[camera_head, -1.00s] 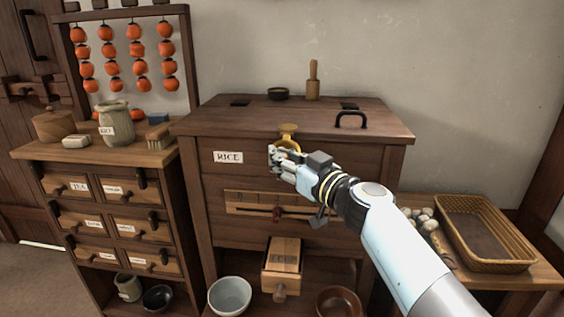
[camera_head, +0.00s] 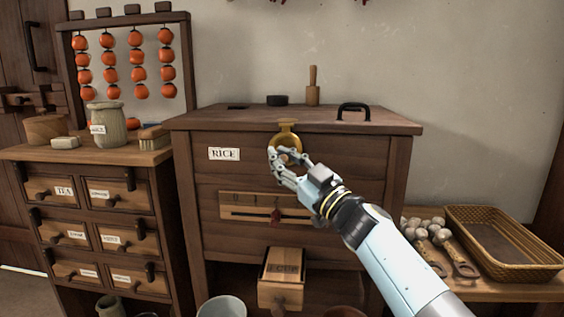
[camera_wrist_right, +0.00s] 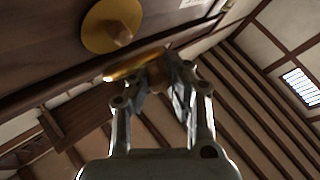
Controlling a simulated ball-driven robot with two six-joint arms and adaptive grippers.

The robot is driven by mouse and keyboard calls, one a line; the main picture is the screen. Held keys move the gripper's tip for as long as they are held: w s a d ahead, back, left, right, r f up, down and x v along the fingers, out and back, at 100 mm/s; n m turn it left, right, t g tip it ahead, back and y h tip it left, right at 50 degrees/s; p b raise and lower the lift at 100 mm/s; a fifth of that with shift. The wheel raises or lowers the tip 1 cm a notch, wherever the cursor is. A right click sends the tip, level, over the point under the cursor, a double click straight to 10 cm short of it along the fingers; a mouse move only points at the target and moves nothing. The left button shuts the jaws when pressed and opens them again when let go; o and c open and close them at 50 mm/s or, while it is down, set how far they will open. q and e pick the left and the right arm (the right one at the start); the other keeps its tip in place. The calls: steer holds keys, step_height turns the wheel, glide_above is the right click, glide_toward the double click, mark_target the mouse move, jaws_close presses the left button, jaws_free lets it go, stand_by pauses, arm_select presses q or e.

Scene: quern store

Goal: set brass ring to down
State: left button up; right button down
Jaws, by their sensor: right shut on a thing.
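The brass ring (camera_head: 291,143) hangs from a brass mount (camera_head: 287,126) at the top front of the wooden rice chest (camera_head: 330,150). My right gripper (camera_head: 275,157) is shut on the ring's lower left side in the head view. In the right wrist view, a brass piece (camera_wrist_right: 130,69) lies at the fingers of my right gripper (camera_wrist_right: 155,75), and a round brass plate (camera_wrist_right: 100,30) with a knob is above it. The fingers hide part of the ring. My left gripper is not in view.
Below the ring are a slider panel (camera_head: 235,206) with a red pointer and a small drawer (camera_head: 282,265) that stands out. A drawer cabinet (camera_head: 90,225) stands at left. A basket (camera_head: 500,240) and garlic (camera_head: 425,227) lie at right.

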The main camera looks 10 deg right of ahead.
steer(key=shift+d+f, duration=0.1)
steer(key=shift+f, duration=0.3)
steer(key=c, duration=1.5)
jaws_free()
steer(key=shift+w+d, duration=0.1)
steer(key=shift+d, duration=0.05)
steer(key=shift+o, duration=0.2)
steer(key=shift+r, duration=0.15)
steer(key=v, duration=1.2)
